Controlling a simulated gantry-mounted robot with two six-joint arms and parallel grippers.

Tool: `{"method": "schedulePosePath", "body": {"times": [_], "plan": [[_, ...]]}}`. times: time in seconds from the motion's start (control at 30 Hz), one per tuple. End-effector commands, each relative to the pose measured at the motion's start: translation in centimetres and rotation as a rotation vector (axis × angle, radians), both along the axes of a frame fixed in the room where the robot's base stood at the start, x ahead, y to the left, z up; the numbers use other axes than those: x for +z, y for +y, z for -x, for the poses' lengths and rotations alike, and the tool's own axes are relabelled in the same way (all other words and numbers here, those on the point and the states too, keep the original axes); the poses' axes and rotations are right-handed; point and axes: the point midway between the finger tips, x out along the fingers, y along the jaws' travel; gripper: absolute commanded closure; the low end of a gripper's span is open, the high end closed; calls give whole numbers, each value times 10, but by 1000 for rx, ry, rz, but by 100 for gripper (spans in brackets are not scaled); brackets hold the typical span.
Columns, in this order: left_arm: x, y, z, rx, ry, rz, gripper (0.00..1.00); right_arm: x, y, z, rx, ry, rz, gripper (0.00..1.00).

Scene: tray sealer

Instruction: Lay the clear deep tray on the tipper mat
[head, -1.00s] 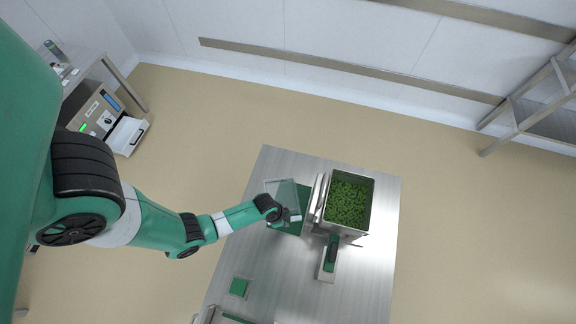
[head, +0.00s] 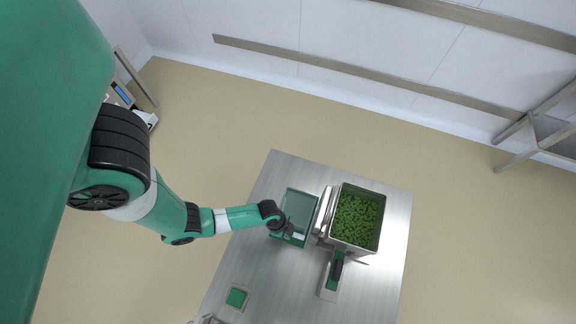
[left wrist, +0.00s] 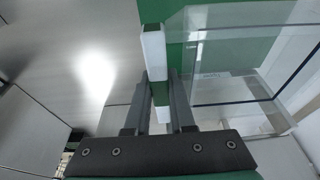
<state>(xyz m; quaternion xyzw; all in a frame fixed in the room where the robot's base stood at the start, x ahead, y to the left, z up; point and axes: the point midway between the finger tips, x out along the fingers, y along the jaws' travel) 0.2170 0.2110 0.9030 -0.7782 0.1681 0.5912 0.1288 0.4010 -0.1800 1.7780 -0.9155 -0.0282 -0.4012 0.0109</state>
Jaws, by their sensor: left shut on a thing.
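The clear deep tray (head: 299,207) is see-through and shows over the green tipper mat (head: 293,239) on the steel table. I cannot tell whether the tray's base touches the mat. My right gripper is not in view.
A steel bin (head: 374,247) of green pieces stands right of the mat. A black-and-green handled item (head: 334,272) lies in front of the bin. A small green square (head: 236,298) is at the table's front left. Bare steel table (head: 262,250) lies between.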

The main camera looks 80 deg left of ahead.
Motion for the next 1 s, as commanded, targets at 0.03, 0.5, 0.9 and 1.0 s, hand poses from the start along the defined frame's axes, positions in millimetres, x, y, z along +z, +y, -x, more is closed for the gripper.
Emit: {"method": "schedulePosePath", "body": {"times": [0.03,0.5,0.9,1.0], "plan": [[-13,0,0,0,0,0,100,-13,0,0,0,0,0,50],[-48,0,0,0,0,0,100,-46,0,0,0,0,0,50],[-47,0,0,0,0,0,100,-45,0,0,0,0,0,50],[-47,0,0,1,0,0,100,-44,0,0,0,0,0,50]]}}
